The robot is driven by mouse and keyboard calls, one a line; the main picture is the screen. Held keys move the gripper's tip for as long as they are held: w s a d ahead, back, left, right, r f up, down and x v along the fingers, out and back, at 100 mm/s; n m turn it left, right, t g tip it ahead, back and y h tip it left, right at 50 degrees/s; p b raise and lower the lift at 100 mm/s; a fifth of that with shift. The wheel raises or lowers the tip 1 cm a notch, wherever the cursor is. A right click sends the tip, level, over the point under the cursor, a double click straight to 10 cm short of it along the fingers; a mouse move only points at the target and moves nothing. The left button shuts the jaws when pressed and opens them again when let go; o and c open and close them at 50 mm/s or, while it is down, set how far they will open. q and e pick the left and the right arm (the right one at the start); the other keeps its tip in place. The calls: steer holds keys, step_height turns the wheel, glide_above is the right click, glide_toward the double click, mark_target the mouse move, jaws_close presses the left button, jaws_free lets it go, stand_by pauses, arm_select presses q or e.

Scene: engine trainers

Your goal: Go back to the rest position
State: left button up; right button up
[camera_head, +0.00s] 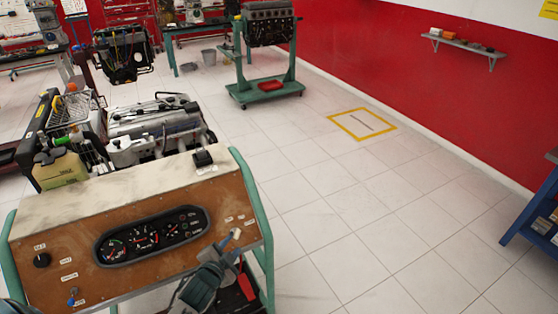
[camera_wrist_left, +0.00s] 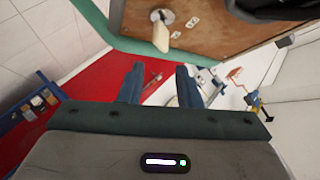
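The engine trainer has a brown wooden panel (camera_head: 90,255) with a gauge cluster (camera_head: 152,235) in the head view. My left gripper (camera_head: 222,262) is in front of the panel's lower right corner. In the left wrist view, its two dark blue fingers (camera_wrist_left: 160,84) stand apart with nothing held between them. A switch with a pale handle (camera_head: 234,238) sits on the panel just above the gripper. It also shows in the left wrist view (camera_wrist_left: 161,32), beyond the fingertips and apart from them. My right gripper is in neither view.
The trainer's green frame (camera_head: 258,215) stands close beside my left gripper. An engine on a green wheeled stand (camera_head: 265,90) is farther back. A blue bench (camera_head: 535,215) stands at the right edge. The tiled floor between has a yellow-marked square (camera_head: 361,124) and is clear.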

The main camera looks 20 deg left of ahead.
arm_select(q)
steer(key=s+a+f+n+g+b, duration=0.15)
steer(key=s+f, duration=0.35)
steer(key=f, duration=0.8)
steer(key=s+d+f+n+g+b, duration=0.1)
steer(key=s+f+g+b, duration=0.3)
steer(key=f, duration=0.9)
steer(key=s+a+f+n+g+b, duration=0.15)
steer(key=s+f, duration=0.45)
steer(key=f, duration=0.6)
steer(key=s+d+f+n+g+b, duration=0.2)
steer(key=s+f, duration=0.8)
steer(key=s, duration=0.4)
steer(key=s+d+f+n+g+h+b, duration=0.1)
steer(key=s+d+f+n+g, duration=0.1)
steer(key=s+f, duration=0.8)
steer(key=s+g, duration=0.1)
steer(key=s, duration=0.2)
steer(key=shift+s+d+f+g+b, duration=0.25)
steer(key=shift+s+f+g+b, duration=0.05)
steer(key=shift+s+b, duration=0.1)
